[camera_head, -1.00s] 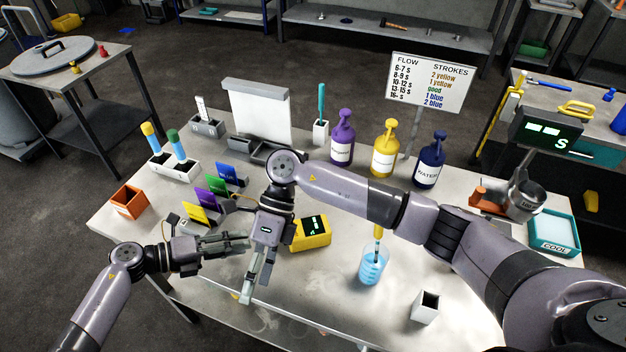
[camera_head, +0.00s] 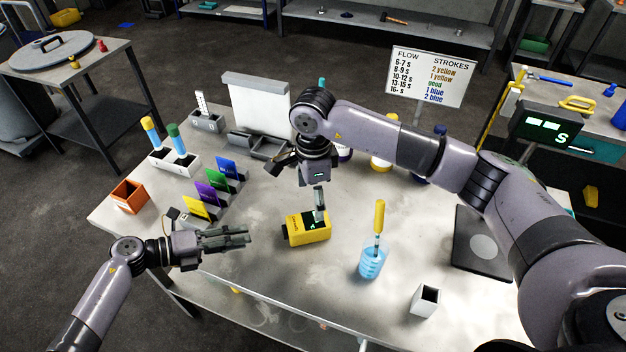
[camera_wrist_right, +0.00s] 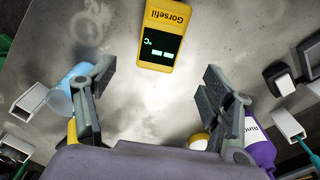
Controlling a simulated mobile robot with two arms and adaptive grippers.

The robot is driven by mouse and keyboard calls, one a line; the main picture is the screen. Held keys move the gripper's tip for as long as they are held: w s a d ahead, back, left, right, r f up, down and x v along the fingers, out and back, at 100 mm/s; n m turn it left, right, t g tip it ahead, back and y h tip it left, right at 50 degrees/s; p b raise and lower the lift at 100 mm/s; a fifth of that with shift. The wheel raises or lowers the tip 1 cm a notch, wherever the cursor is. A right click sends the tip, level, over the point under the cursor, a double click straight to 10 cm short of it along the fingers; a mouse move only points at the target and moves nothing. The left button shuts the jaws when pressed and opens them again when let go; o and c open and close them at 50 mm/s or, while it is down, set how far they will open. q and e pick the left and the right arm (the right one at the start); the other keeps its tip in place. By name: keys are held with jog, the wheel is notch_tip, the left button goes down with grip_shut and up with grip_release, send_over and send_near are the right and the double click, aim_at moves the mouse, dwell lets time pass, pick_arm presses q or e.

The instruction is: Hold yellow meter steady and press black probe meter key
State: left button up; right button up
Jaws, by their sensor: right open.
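The yellow meter (camera_head: 309,234) lies on the table's middle, with a dark display and a black part at its left end. In the right wrist view the yellow meter (camera_wrist_right: 158,15) lies beyond my fingers, its screen lit green. I cannot make out a key. My right gripper (camera_head: 303,188) is open above and behind the meter, one finger overlapping the meter's display in the head view. Its two fingers stand apart and empty in the wrist view (camera_wrist_right: 150,95). My left gripper (camera_head: 224,239) is left of the meter, apart from it; its finger gap is unclear.
A blue beaker (camera_head: 372,264) holding a yellow-handled tool (camera_head: 379,216) stands right of the meter. Coloured cards (camera_head: 212,186) stand at the left. A white square holder (camera_head: 425,299) is in front. My right arm hides most of the bottles. The front middle table is clear.

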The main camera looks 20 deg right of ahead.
aim_at(313, 220)
notch_tip(313, 220, down, 11)
jog(key=shift+f, duration=0.1)
dwell(0.3)
jog(key=shift+c, duration=0.6)
jog(key=c, duration=1.3)
dwell(5.1)
